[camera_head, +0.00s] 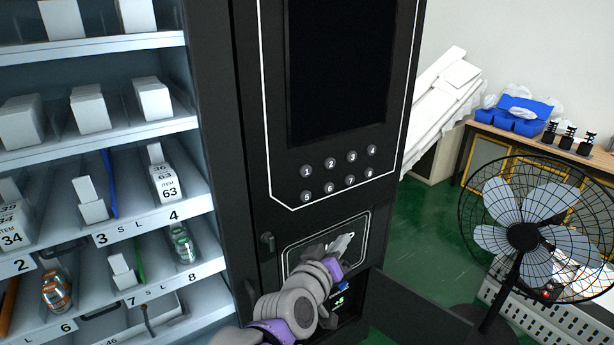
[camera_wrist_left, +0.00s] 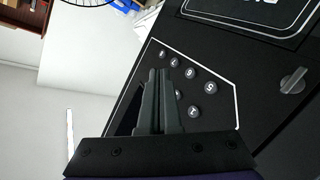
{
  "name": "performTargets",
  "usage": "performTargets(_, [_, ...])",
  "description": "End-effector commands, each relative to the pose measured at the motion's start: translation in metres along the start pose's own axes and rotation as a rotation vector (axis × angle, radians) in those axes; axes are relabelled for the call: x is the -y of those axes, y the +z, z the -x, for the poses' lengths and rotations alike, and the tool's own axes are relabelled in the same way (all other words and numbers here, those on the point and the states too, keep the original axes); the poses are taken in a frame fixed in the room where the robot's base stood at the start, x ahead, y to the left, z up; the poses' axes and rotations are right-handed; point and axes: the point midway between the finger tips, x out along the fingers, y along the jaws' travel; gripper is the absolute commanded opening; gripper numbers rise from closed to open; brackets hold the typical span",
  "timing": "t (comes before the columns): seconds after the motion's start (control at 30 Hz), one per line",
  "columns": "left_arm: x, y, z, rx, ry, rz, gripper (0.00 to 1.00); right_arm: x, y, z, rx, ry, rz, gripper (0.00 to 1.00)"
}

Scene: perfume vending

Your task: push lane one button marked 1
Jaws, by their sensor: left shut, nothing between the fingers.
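The button marked 1 (camera_head: 306,172) is a small round grey button at the left end of the upper row on the black vending machine's panel. In the left wrist view, the button marked 1 (camera_wrist_left: 195,112) shows just right of the fingers. My left gripper (camera_head: 344,243) is shut and empty. In the head view it appears below the keypad, in front of the lower panel, apart from the button in the picture. The fingertips (camera_wrist_left: 160,73) cover some of the other buttons in the wrist view. My right gripper is not in view.
The button marked 5 (camera_head: 306,197) sits directly below button 1, with several other buttons to the right. A dark screen (camera_head: 340,70) is above. Product shelves (camera_head: 100,135) stand left. A knob (camera_head: 267,241) is left of the lower panel. A fan (camera_head: 523,236) stands right.

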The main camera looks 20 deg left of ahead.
Motion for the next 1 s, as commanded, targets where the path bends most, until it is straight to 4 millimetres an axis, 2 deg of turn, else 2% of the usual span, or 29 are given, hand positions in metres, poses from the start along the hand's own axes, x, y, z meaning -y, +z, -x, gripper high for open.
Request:
performTargets(0.03, [-0.008,-0.019,-0.015,-0.080,0.008,0.058,0.00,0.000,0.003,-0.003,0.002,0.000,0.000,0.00])
performTargets(0.1, [-0.013,-0.045,-0.030,-0.187,0.006,0.134,0.00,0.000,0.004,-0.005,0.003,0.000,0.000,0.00])
performTargets(0.2, [-0.014,-0.069,-0.041,-0.295,-0.007,0.212,0.00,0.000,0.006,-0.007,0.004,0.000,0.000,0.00])
performTargets(0.3, [-0.013,-0.080,-0.045,-0.351,-0.019,0.254,0.00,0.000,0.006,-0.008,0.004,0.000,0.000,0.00])
performTargets(0.77, [-0.010,-0.086,-0.047,-0.370,-0.024,0.264,0.00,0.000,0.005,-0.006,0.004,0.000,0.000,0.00])
performTargets(1.0, [0.006,-0.103,-0.059,-0.371,-0.025,0.262,0.00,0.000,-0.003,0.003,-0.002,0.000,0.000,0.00])
